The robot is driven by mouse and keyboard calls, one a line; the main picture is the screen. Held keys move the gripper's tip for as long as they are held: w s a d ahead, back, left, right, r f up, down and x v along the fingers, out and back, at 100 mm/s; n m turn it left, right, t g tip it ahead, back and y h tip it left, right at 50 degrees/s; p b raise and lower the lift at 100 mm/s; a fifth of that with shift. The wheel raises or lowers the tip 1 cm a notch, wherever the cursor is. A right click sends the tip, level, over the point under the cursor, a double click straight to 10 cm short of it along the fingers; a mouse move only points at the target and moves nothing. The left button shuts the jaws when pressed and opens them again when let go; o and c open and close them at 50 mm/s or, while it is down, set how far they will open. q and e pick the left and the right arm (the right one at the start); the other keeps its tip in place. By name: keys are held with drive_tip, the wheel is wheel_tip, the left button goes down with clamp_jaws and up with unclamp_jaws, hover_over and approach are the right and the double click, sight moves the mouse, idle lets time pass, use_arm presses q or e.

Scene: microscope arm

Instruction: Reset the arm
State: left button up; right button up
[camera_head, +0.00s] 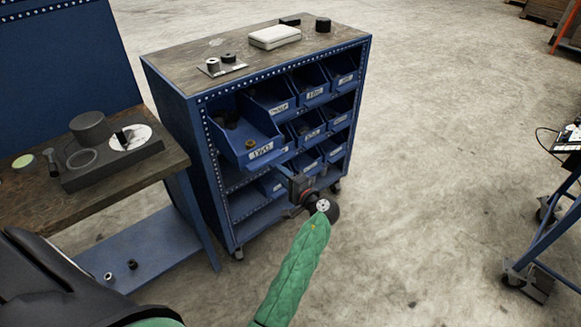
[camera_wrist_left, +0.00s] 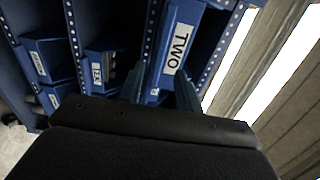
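My left arm, in a green sleeve, reaches up from the bottom of the head view. My left gripper (camera_head: 297,184) is in front of the blue shelf cart (camera_head: 215,165), just below and right of a pulled-out blue bin (camera_head: 234,145). In the left wrist view its two fingers (camera_wrist_left: 160,92) stand apart with nothing seen held between them. A blue bin labelled TWO (camera_wrist_left: 175,50) shows beyond the fingers. My right gripper is not in view.
Several labelled bins (camera_head: 315,93) fill the cart. Its wooden top (camera_head: 185,65) carries a white case (camera_head: 274,37) and small parts. A workbench (camera_head: 45,205) with a dark device (camera_head: 110,160) stands at left. A blue wheeled frame (camera_head: 550,230) stands at right. The concrete floor between is clear.

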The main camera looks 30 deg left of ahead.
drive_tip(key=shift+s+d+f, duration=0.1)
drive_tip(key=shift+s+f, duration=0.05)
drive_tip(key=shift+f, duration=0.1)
use_arm(q)
drive_tip(key=s+d+f+n+g+h, duration=0.1)
drive_tip(key=s+d+f+n+h, duration=0.4)
drive_tip(key=d+f+h, duration=0.95)
drive_tip(key=s+d+f+g+h, duration=0.1)
drive_tip(key=s+f, duration=0.4)
drive_tip(key=s, duration=0.5)
drive_tip(key=s+d+f+m+g+h, duration=0.1)
drive_tip(key=s+f, duration=0.4)
drive_tip(key=s, duration=0.6)
drive_tip(key=s+d+f+m+g+h, duration=0.1)
drive_tip(key=s+f, duration=0.4)
drive_tip(key=s, duration=0.6)
drive_tip(key=shift+d+g, duration=0.8)
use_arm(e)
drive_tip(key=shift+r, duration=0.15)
